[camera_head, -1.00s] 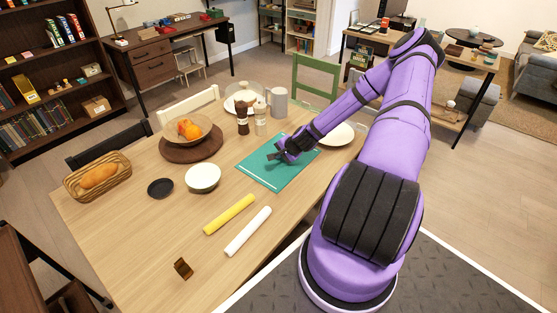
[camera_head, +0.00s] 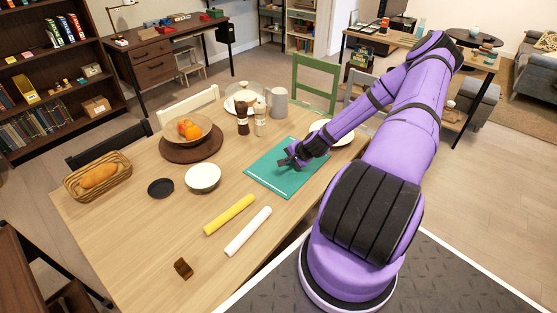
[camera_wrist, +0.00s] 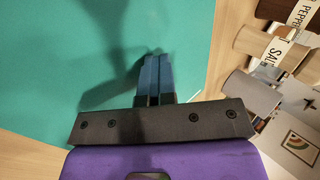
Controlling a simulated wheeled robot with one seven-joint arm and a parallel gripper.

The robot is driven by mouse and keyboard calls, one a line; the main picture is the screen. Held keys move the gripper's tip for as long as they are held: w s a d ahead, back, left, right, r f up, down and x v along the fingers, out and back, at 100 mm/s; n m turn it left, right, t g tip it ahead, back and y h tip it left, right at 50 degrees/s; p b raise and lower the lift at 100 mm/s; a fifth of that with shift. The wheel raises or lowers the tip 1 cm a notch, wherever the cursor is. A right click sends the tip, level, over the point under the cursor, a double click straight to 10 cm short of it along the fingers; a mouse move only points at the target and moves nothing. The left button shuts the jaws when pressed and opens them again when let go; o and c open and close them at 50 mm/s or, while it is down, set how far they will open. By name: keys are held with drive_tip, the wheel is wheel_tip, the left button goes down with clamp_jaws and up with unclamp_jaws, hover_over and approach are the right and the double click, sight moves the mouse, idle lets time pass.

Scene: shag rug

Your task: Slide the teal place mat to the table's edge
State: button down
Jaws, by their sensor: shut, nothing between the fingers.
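The teal place mat (camera_head: 264,176) lies flat on the wooden table, toward its right side and near the front edge. My gripper (camera_head: 282,161) is shut and empty, with its fingertips on or just above the mat's middle; the contact itself cannot be made out. In the wrist view the shut fingers (camera_wrist: 153,62) point over the teal mat (camera_wrist: 60,60), which fills most of the picture. My arm covers part of the mat's right side in the head view.
A white plate (camera_head: 338,132) sits close beside the mat's far right corner. A pepper mill (camera_head: 242,123), a salt mill (camera_head: 260,122) and a grey pitcher (camera_head: 278,102) stand behind it. A white bowl (camera_head: 203,178) and yellow (camera_head: 230,214) and white (camera_head: 248,231) rolls lie left.

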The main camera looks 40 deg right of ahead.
drive_tip(key=shift+s+f, duration=0.1)
drive_tip(key=shift+s, duration=0.05)
drive_tip(key=shift+s+d, duration=0.2)
drive_tip(key=shift+s, duration=1)
drive_tip(key=shift+s+d, duration=0.15)
drive_tip(key=shift+s, duration=1.05)
drive_tip(key=shift+w+r, duration=0.1)
drive_tip(key=shift+r, duration=3.5)
